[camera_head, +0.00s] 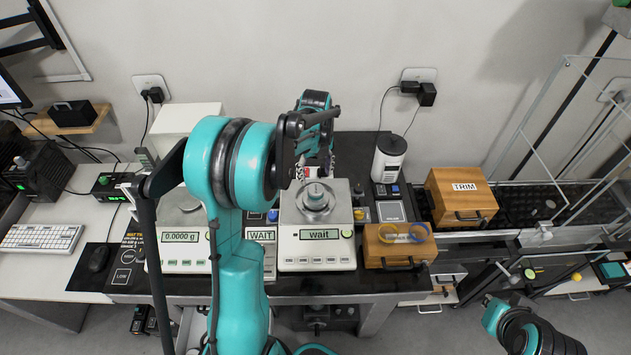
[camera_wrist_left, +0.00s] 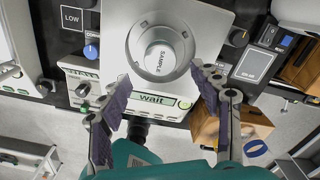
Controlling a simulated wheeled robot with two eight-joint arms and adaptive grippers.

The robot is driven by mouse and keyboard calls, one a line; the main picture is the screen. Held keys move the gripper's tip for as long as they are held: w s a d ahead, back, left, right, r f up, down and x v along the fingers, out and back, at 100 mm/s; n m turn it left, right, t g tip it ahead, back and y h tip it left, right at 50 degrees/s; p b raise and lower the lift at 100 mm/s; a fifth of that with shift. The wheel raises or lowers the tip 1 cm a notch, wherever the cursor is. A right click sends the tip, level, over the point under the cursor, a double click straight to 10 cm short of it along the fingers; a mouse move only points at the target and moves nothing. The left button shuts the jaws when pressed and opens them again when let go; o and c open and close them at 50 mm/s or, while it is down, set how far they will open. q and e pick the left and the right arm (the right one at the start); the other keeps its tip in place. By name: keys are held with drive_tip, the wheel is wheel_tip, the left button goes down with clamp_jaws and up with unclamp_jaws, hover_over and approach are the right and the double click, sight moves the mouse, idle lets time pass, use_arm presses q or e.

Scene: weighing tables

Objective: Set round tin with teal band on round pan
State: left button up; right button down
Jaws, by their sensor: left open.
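The round tin (camera_head: 317,192) stands upright on the round pan (camera_head: 316,212) of the right-hand balance, and a bluish band shows on its side. In the left wrist view the tin (camera_wrist_left: 160,58) shows its pale lid marked SAMPLE, inside the ring of the pan (camera_wrist_left: 187,42). My left gripper (camera_wrist_left: 163,92) is open, its two dark finger pads apart on either side, near the balance's front. The fingers do not touch the tin in this view. In the head view the gripper (camera_head: 308,168) is behind the tin, partly hidden by my arm. My right gripper is not in view.
The balance display (camera_head: 320,234) reads "wait". Another balance (camera_head: 183,237) reading 0.0000 g stands left. A wooden box (camera_head: 400,246) with blue and yellow rings and a TRIM box (camera_head: 461,195) stand right. A white canister (camera_head: 388,158) stands behind.

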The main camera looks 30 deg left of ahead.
sight(315, 188)
use_arm(q)
drive_tip(key=s+d+r+n+t, duration=0.3)
drive_tip(key=s+d+r+n, duration=0.6)
drive_tip(key=r+n, duration=0.25)
drive_tip(key=s+d+f+n+t, duration=0.1)
drive_tip(key=s+d+n+t, duration=0.3)
drive_tip(key=s+n, duration=0.6)
drive_tip(key=d+n, duration=0.2)
drive_tip(key=n, duration=0.1)
drive_tip(key=shift+d+p, duration=0.3)
drive_tip(key=shift+p, duration=0.05)
drive_tip(key=shift+f, duration=0.15)
